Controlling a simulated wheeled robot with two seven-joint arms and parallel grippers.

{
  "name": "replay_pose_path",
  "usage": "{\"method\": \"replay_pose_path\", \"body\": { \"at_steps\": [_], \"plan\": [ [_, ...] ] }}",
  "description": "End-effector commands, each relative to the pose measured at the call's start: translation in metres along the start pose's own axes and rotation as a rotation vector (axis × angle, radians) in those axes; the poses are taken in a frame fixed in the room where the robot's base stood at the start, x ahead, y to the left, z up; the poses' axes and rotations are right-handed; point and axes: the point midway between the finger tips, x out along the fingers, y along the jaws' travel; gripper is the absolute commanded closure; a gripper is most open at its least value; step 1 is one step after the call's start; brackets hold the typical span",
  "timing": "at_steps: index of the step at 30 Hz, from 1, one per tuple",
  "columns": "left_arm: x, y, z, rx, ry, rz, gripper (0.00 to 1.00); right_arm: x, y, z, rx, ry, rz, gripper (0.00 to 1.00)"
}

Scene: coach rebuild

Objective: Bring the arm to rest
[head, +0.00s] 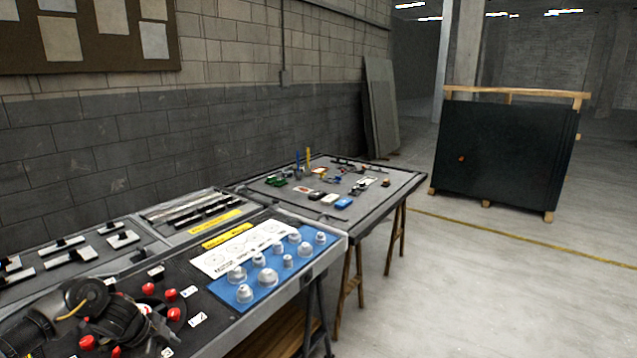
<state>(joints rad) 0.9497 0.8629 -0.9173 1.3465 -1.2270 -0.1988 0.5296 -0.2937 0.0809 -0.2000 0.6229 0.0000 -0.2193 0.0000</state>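A dark, jointed arm, which looks like my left arm, comes in at the lower left of the head view. Its end, where my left gripper (148,326) appears to be, is low over the black panel (228,318) with red knobs. The fingers are small and blend into the dark parts, so I cannot tell whether they are open or shut, or whether they touch the panel. Nothing held can be made out. My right gripper is not in view.
Beside the panel, a blue board (226,292) carries several white knobbed parts. A farther table (385,200) holds small tools and parts. A brick wall (230,125) runs behind. The floor (480,290) there is clear.

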Motion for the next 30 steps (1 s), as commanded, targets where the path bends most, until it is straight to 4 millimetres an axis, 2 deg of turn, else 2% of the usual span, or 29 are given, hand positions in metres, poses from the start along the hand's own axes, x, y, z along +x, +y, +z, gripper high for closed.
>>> {"method": "replay_pose_path", "body": {
  "at_steps": [1,5,9,12,14,17,21,30],
  "plan": [
    [0.018,0.013,-0.013,0.029,0.015,-0.007,0.48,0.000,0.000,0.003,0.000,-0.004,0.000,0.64],
    [0.064,0.048,-0.056,0.095,0.072,-0.067,0.48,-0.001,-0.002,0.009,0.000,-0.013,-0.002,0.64],
    [0.103,0.106,-0.114,0.088,0.161,-0.172,0.48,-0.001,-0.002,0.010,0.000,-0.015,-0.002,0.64],
    [0.110,0.146,-0.141,-0.001,0.202,-0.250,0.48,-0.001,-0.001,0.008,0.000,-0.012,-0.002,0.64],
    [0.107,0.169,-0.148,-0.084,0.209,-0.289,0.48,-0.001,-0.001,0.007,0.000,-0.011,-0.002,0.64],
    [0.096,0.206,-0.144,-0.259,0.185,-0.333,0.48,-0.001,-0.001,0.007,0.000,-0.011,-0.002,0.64],
    [0.073,0.250,-0.115,-0.500,0.105,-0.349,0.48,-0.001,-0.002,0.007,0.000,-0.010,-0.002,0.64],
    [0.035,0.324,-0.059,-0.833,-0.064,-0.301,0.48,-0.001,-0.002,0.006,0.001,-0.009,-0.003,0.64]
  ]
}}
